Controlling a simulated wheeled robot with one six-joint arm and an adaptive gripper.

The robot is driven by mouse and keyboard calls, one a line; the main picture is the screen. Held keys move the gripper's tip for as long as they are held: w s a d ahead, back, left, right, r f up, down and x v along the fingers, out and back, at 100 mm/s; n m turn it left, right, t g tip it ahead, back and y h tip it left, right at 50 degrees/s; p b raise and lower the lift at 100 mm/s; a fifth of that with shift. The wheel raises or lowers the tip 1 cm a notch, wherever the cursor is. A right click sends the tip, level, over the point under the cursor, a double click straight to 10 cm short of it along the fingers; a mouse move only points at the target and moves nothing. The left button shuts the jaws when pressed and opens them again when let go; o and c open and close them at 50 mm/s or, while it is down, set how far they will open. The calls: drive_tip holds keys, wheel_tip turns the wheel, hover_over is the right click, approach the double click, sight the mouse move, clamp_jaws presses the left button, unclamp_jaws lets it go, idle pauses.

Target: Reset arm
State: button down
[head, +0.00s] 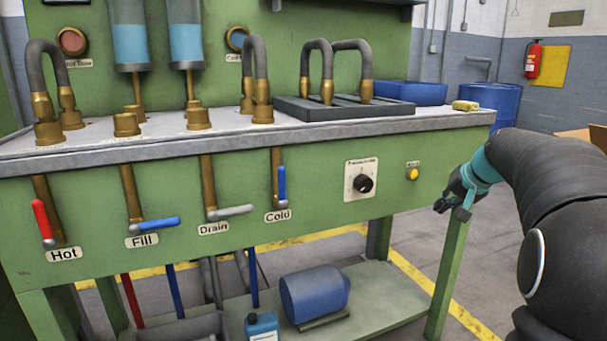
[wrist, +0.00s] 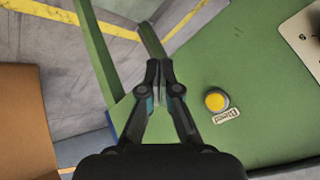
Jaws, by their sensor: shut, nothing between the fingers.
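My gripper (head: 459,206) is at the right end of the green bench's front panel (head: 320,206) in the head view, below and right of the yellow button (head: 412,174). In the wrist view my gripper (wrist: 159,75) is shut with nothing between its fingers. The yellow button (wrist: 216,101) shows to the right of the fingers there, apart from them. My arm (head: 555,185) comes in from the right of the head view.
The panel has a black knob (head: 363,183) and the Hot (head: 42,222), Fill (head: 153,224), Drain (head: 230,212) and Cold (head: 282,187) levers. A blue motor-like cylinder (head: 314,293) sits on the lower shelf. Open floor (head: 495,265) lies right of the bench.

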drive_tip(key=s+a+f+n+p, duration=0.1)
drive_tip(key=s+a+f+n, duration=0.1)
drive_tip(key=s+a, duration=0.5)
drive_tip(key=s+a+f+n+g+h+p, duration=0.1)
drive_tip(key=s+a, duration=0.5)
drive_tip(key=s, duration=0.9)
drive_tip(key=s+a+f+n+g+p, duration=0.1)
drive_tip(key=s+a+f+n+p, duration=0.1)
drive_tip(key=s+a, duration=0.5)
drive_tip(key=s+f+p, duration=0.1)
drive_tip(key=s, duration=0.4)
drive_tip(key=shift+a+n+h, duration=0.3)
drive_tip(key=shift+a+h, duration=0.05)
drive_tip(key=shift+h, duration=0.05)
drive_tip(key=shift+s, duration=0.1)
